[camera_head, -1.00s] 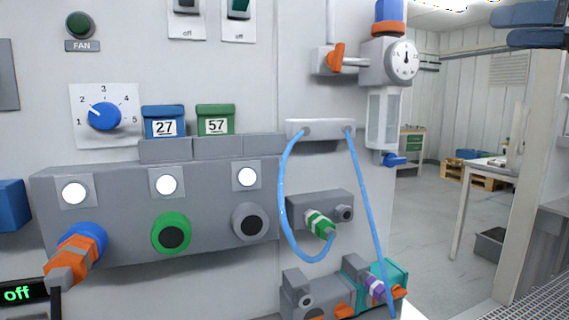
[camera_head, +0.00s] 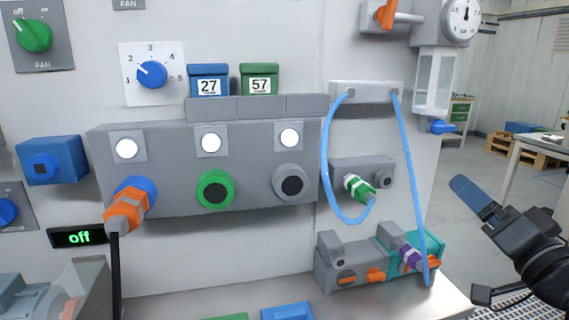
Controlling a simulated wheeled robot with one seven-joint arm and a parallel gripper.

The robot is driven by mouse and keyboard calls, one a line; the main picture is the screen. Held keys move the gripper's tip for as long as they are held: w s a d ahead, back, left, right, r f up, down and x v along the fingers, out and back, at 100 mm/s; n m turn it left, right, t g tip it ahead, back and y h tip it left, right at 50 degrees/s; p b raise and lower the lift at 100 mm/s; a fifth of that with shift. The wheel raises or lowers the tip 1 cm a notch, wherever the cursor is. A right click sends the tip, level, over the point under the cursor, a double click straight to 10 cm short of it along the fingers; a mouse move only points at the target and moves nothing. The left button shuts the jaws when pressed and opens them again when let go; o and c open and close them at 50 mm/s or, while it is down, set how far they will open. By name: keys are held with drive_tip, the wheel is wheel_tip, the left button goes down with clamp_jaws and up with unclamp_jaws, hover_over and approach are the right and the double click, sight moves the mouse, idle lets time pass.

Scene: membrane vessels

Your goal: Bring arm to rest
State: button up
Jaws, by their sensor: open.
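My gripper (camera_head: 470,200) is at the right edge of the head view, a dark hand with a blue-tipped finger pointing up and left. It is open and I see nothing between its fingers. It hangs in front of the floor area, to the right of the panel and apart from it. The rest of my arm runs out of the frame at the right.
A wall panel holds a grey socket block (camera_head: 245,185) with an orange plug (camera_head: 127,211). A blue hose (camera_head: 412,180) hangs from a bracket (camera_head: 365,91) near my gripper. A teal-ended grey unit (camera_head: 349,266) sits on the bench below. Open floor lies behind my gripper.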

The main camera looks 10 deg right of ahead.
drive_tip(key=s+a+f+g+h, duration=0.1)
drive_tip(key=s+a+f+g, duration=0.1)
drive_tip(key=s+a+f, duration=0.6)
drive_tip(key=s+a+f+g+h, duration=0.1)
drive_tip(key=s+a+f, duration=0.3)
drive_tip(key=s+f, duration=0.4)
drive_tip(key=s+a+f+n+g+y, duration=0.1)
drive_tip(key=s+n, duration=0.3)
drive_tip(key=s, duration=0.6)
drive_tip(key=s+a+f+n+g+y, duration=0.1)
drive_tip(key=s+a+n, duration=0.3)
drive_tip(key=s, duration=0.6)
drive_tip(key=shift+s+a+y+p, duration=0.15)
drive_tip(key=shift+s+y+p, duration=0.2)
drive_tip(key=shift+y, duration=0.35)
